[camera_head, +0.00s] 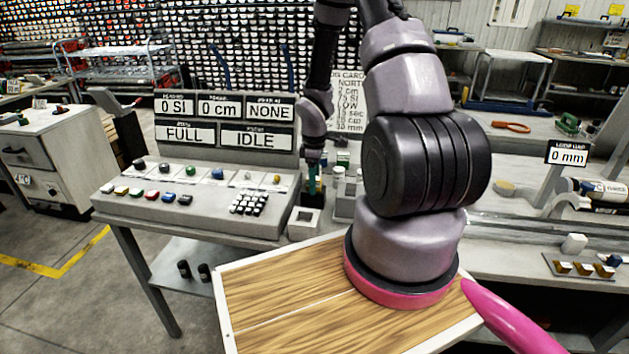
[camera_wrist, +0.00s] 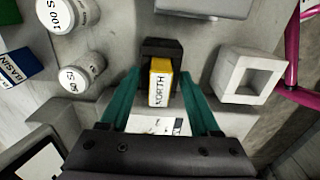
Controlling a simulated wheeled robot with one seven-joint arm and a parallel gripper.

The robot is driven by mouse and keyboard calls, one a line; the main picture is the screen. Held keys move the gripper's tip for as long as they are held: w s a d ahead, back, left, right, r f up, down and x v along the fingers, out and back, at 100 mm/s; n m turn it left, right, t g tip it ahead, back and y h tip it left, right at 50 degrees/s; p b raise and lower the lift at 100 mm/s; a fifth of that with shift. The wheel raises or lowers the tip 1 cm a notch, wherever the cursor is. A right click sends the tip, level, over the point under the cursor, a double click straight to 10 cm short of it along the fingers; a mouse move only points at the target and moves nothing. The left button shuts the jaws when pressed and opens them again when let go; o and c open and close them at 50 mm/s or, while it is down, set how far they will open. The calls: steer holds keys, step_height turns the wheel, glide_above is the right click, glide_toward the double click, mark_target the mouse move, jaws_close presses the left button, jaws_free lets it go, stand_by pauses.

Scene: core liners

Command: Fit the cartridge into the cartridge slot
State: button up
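A cartridge (camera_wrist: 160,88) with a yellow top and a white label reading NORTH shows in the wrist view, at a black holder (camera_wrist: 162,48). My gripper (camera_wrist: 161,78) has its two teal fingers spread on either side of the cartridge. A gap shows at the left finger, and the right finger is closer to it. In the head view my gripper (camera_head: 313,182) points down at the console's right end; the cartridge cannot be made out there. A pale block with a square opening (camera_wrist: 248,76), which looks like the cartridge slot, is right of the gripper; it also shows in the head view (camera_head: 303,222).
A button console (camera_head: 195,195) with a display reading IDLE is at left in the head view. A wooden-topped surface (camera_head: 290,300) is in front, mostly clear.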

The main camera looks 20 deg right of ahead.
step_height(320, 180, up, 11)
steer(key=shift+f, duration=0.1)
stand_by(0.5)
stand_by(0.3)
